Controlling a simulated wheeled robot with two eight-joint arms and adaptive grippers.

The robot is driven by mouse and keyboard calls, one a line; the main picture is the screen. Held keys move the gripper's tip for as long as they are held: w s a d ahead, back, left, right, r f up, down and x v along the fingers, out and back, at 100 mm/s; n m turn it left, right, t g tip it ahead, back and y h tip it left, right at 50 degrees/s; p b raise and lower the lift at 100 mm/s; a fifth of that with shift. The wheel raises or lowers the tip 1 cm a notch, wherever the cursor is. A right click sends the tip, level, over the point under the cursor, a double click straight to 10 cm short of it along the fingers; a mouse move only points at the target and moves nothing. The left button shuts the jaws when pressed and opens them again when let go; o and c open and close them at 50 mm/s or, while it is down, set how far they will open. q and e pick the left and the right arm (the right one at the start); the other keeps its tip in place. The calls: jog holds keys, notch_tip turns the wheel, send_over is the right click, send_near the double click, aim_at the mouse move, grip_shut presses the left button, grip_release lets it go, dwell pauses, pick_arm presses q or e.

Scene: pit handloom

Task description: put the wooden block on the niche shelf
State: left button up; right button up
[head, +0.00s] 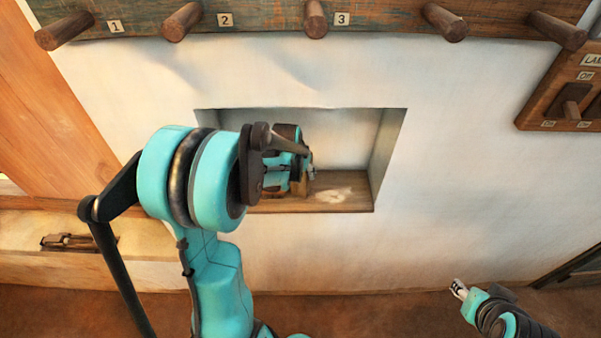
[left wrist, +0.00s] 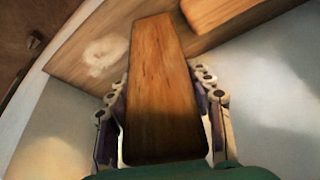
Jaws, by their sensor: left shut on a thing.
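My left gripper (head: 308,172) reaches into the wall niche, seen in the head view. In the left wrist view its two fingers (left wrist: 163,95) are shut on the wooden block (left wrist: 163,65), a long brown piece that points away from the wrist.
A peg rail (head: 270,18) with several round pegs runs above the niche. A wooden switch panel (head: 565,95) is at upper right. A ledge with a dark latch (head: 75,242) is at left. An orange-brown wooden piece (left wrist: 225,10) shows beside the block in the wrist view.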

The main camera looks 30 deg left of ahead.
pick_arm(q)
jog(key=shift+f, duration=0.3)
jog(key=shift+f, duration=0.15)
jog(key=o, duration=1.4)
